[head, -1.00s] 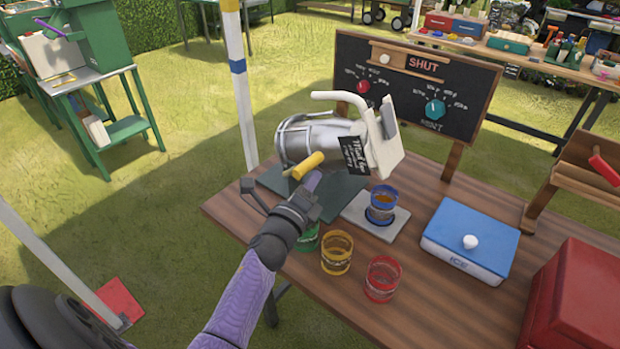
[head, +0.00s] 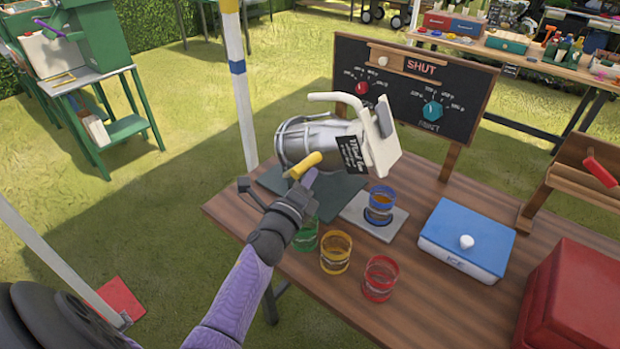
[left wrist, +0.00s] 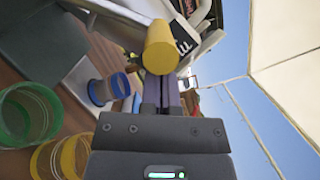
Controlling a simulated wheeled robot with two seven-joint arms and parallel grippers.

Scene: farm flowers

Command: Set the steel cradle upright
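The steel cradle (head: 297,140) holds a silver jug with a white handle (head: 345,97), a white lid and a black label. Cradle and jug lie tilted far over, with the lid end to the right. A yellow grip (head: 304,165) sticks out from the cradle towards me; it also shows large in the left wrist view (left wrist: 160,48). My left gripper (head: 309,180) is at this grip. Its fingers look pressed together, with their tips hidden behind the grip, seemingly touching it. My right gripper is not in view.
A blue-rimmed glass (head: 381,203) stands on a grey pad below the lid end. Green (head: 306,236), yellow (head: 336,253) and red (head: 380,278) glasses stand in front. A blue ice box (head: 467,240) and red box (head: 580,300) are right. A sign board (head: 410,90) stands behind.

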